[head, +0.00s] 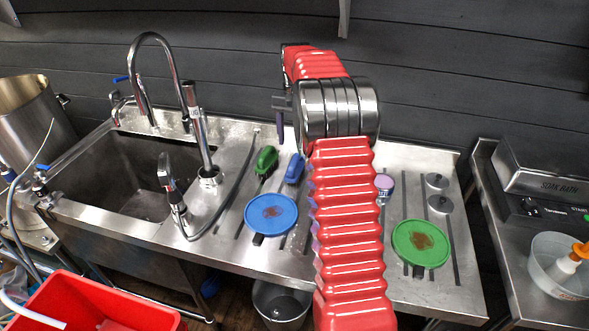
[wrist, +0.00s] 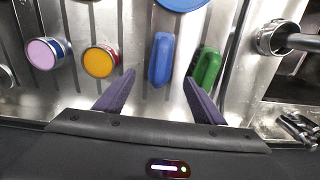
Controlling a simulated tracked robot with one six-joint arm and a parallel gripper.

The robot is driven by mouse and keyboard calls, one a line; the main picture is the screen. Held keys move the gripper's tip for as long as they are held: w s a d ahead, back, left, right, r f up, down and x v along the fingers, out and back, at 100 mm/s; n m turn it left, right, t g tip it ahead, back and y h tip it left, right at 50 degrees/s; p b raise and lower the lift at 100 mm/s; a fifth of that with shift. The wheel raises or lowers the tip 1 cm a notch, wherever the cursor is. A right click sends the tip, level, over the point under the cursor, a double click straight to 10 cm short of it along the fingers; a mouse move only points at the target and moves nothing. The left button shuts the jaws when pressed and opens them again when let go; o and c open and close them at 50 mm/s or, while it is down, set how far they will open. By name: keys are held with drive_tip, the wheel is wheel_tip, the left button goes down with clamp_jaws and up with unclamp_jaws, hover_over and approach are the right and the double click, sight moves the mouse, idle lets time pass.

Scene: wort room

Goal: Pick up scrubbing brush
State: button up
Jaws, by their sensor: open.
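Two handled, brush-like tools lie side by side on the steel drainboard: a blue one (head: 294,168) and a green one (head: 265,160). I cannot tell for certain which is the scrubbing brush. In the wrist view the blue tool (wrist: 161,60) lies between and beyond my fingertips, and the green tool (wrist: 207,68) lies by the right fingertip. My gripper (wrist: 159,77) is open, with its two purple fingers spread and nothing between them. In the head view, one finger shows above the blue tool; my red arm hides the rest.
A yellow-topped tin (wrist: 101,62) and a pink-topped tin (wrist: 44,53) stand beside the tools. The sink (head: 110,185) and tall tap (head: 150,40) are at left. The dark wall is close behind.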

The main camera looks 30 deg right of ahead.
sight(295, 158)
drive_tip(key=shift+f, duration=2.1)
drive_tip(key=shift+a+f, duration=0.1)
drive_tip(key=shift+f, duration=2.5)
drive_tip(key=shift+c, duration=0.2)
drive_tip(key=c, duration=1.2)
